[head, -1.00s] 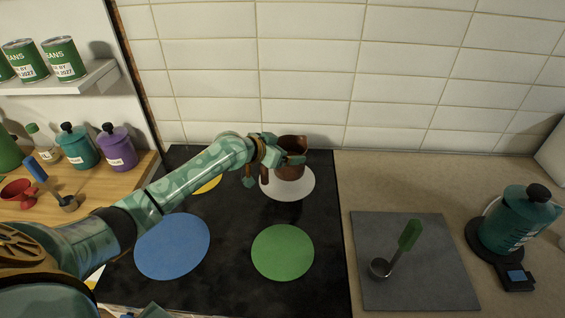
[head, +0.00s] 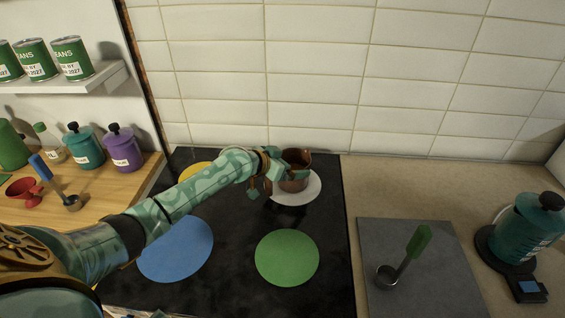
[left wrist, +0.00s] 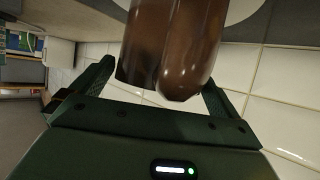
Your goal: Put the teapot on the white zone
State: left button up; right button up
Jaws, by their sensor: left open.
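The brown teapot (head: 298,160) stands upright on the white zone (head: 297,197), a white disc at the back right of the dark cooktop. My left gripper (head: 277,184) is at the teapot's left side, with its fingers apart. In the left wrist view, brown parts of the teapot (left wrist: 175,45) lie between the spread fingers of my left gripper (left wrist: 155,85), with a gap on either side. The arm and fingers hide part of the teapot. The white zone (left wrist: 243,12) also shows beyond it. My right gripper is not in view.
A blue disc (head: 176,250), a green disc (head: 287,258) and a partly hidden yellow disc (head: 194,171) mark the cooktop. A tiled wall (head: 320,80) rises close behind. A grey board (head: 425,285) with a scoop lies right. Canisters stand on both sides.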

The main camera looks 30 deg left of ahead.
pick_arm(q)
jog(key=p+v, duration=0.3)
jog(key=v, duration=0.9)
jog(key=shift+r, duration=0.1)
